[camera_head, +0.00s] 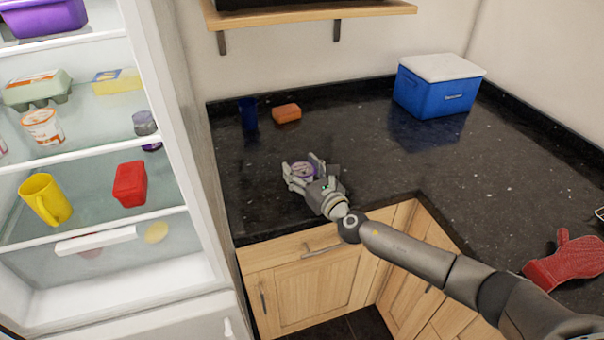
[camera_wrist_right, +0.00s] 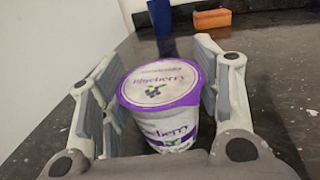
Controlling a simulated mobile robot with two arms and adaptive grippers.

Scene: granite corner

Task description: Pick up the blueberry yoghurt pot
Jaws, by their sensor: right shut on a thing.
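The blueberry yoghurt pot (camera_wrist_right: 165,105) is white with a purple-rimmed lid printed "Blueberry". It is between the fingers of my right gripper (camera_wrist_right: 155,95) in the wrist view, and that gripper is shut on it. In the head view the pot (camera_head: 303,169) shows as a small purple-topped shape in my right gripper (camera_head: 304,171), over the black granite counter near its front edge. The pot looks upright or slightly tilted. Its base is hidden, so I cannot tell whether it touches the counter. My left gripper is out of view.
A blue cup (camera_head: 248,113) and an orange block (camera_head: 286,113) stand behind the pot. A blue cooler box (camera_head: 438,88) is at the back right, and a red oven glove (camera_head: 565,259) lies at the right. The open fridge (camera_head: 100,180) is at the left. The middle counter is clear.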

